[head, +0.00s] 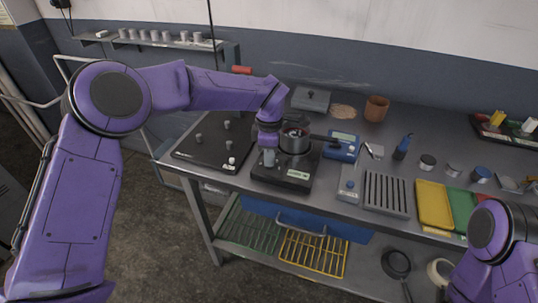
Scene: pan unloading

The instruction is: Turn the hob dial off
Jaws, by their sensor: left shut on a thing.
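The black hob (285,178) stands on the steel bench, with a pale label on its front. A dark pan (294,143) sits on top of it, with something reddish inside. My left gripper (268,160) points down at the front left of the hob, beside the pan. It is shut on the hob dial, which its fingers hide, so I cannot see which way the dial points. My right arm shows at the lower right, but its gripper is out of view.
A black board (215,140) with several grey pegs lies left of the hob. A blue device (342,147), a small grey-blue box (349,184), a slotted rack (386,194) and a yellow tray (434,204) stand to the right. A brown pot (376,108) is behind.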

